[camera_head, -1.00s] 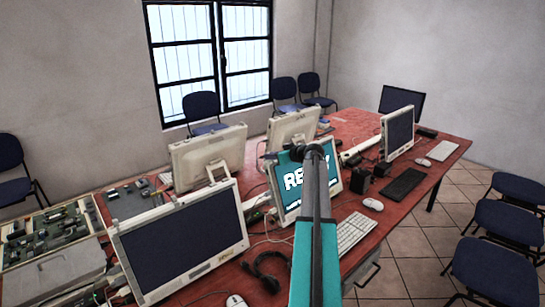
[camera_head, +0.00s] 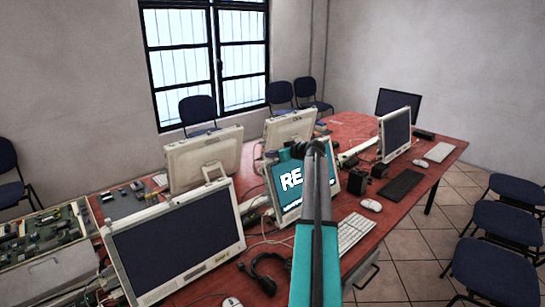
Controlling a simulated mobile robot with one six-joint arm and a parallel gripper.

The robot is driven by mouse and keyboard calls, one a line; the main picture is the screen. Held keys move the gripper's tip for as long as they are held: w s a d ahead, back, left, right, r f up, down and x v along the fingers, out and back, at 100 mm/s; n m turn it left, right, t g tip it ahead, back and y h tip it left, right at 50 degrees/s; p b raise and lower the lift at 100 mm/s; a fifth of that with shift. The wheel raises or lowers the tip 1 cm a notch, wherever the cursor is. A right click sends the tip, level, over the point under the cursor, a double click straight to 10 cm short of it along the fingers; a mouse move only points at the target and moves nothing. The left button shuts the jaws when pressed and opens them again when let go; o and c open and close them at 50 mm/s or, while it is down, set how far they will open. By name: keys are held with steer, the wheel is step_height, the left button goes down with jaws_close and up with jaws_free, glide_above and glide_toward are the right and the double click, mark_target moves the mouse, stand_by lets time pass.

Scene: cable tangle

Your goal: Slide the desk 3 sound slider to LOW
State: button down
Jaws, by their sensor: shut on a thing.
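My arm rises from the bottom centre, with a teal lower link and a grey upper link ending in a dark joint. A small teal part shows just left of that joint. My gripper itself is hidden beyond the arm. A monitor (camera_head: 290,205) with a teal screen and large white letters starting "RE" stands behind the arm, which covers the rest of the word. No sound slider or LOW mark can be made out, and no desk number is readable.
The long red table (camera_head: 352,205) holds several monitors, a white keyboard (camera_head: 355,231), a white mouse (camera_head: 371,205), a black headset (camera_head: 263,272) and loose cables. Open circuit boards (camera_head: 40,235) lie at the left. Blue chairs (camera_head: 495,270) stand on the tiled floor at the right.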

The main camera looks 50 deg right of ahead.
steer(key=c, duration=1.8)
jaws_free()
steer(key=shift+o, duration=0.2)
steer(key=d+b+v, duration=0.1)
steer(key=b+v, duration=0.2)
steer(key=v, duration=1.1)
steer(key=shift+a+b, duration=0.35)
steer(key=shift+a, duration=0.1)
steer(key=shift+f, duration=0.1)
